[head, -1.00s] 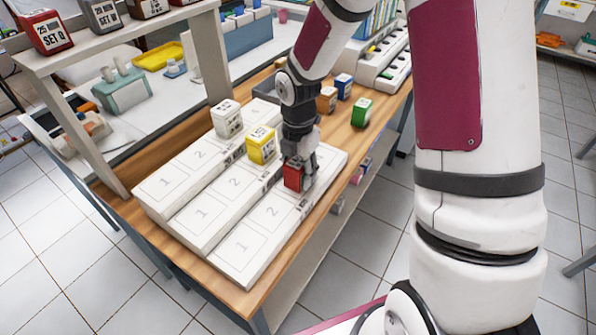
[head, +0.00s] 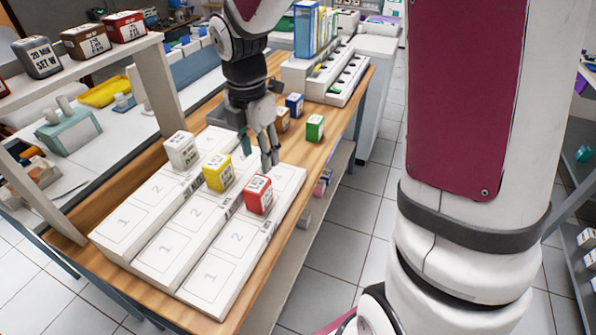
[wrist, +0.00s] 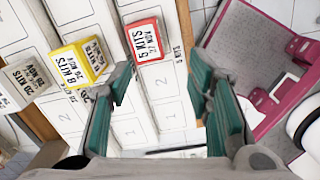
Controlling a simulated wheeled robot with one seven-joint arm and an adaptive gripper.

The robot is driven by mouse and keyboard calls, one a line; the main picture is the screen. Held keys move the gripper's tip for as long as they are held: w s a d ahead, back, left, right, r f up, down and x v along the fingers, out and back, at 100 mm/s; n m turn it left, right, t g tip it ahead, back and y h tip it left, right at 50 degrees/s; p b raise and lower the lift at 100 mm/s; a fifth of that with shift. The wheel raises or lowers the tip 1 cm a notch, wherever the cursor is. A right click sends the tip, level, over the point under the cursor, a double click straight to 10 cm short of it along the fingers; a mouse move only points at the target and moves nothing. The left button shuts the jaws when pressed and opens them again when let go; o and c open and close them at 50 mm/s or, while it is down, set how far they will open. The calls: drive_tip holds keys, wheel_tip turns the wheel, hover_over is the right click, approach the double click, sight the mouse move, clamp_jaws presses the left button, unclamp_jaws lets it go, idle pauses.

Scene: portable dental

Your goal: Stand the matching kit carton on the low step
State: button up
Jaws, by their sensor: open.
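A red carton (head: 258,194) stands upright on the nearest, lowest-looking step (head: 212,283) of the white stepped stand, beyond its squares marked 1 and 2. A yellow carton (head: 217,173) stands on the middle step and a white carton (head: 181,151) on the back step. My gripper (head: 266,155) is open and empty, just above and behind the red carton, apart from it. In the wrist view the open fingers (wrist: 160,75) frame part of the stand; the red carton (wrist: 146,42) lies beyond them, its label reading 5 kits. The yellow carton's label (wrist: 75,65) reads 8 kits.
Green (head: 315,128), blue (head: 294,104) and brown (head: 282,120) cartons stand on the wooden table behind my gripper. A raised shelf at left holds several cartons, including a grey one (head: 38,57). Numbered squares on the steps' near ends are clear.

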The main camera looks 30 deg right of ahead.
drive_tip(key=s+r+m+t, duration=0.1)
drive_tip(key=s+r+m, duration=0.4)
drive_tip(key=s+m, duration=0.6)
drive_tip(key=s+r+m+t, duration=0.2)
drive_tip(key=s+r+m, duration=0.4)
drive_tip(key=s+m, duration=0.5)
drive_tip(key=shift+s+t, duration=0.3)
drive_tip(key=shift+s, duration=0.05)
drive_tip(key=shift+r, duration=0.1)
